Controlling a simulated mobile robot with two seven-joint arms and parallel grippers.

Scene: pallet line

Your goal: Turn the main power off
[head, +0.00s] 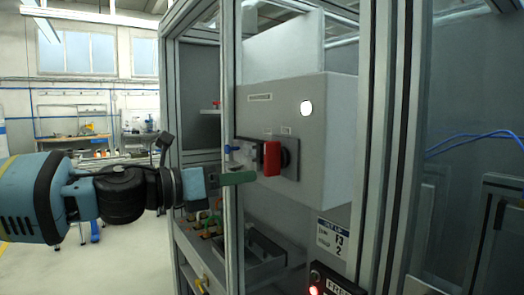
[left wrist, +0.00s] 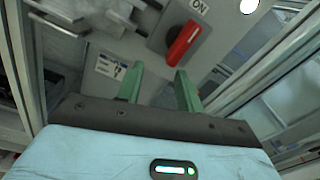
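The main power switch is a red rotary handle (head: 272,158) on a dark plate on the front of a grey cabinet (head: 335,150). In the head view the handle stands upright. In the left wrist view the red handle (left wrist: 183,43) lies just beyond the fingertips, with one end towards an "ON" label (left wrist: 198,7). My left gripper (head: 250,178) reaches in from the left, close to the handle. In the left wrist view its two green fingers (left wrist: 160,69) are apart with nothing between them. My right gripper is not in view.
Aluminium frame posts (head: 231,120) stand left and right of the cabinet. A round white lamp (head: 306,108) is lit on the cabinet. A small panel with a red light (head: 330,283) is at the lower right. Trays and parts lie below the switch.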

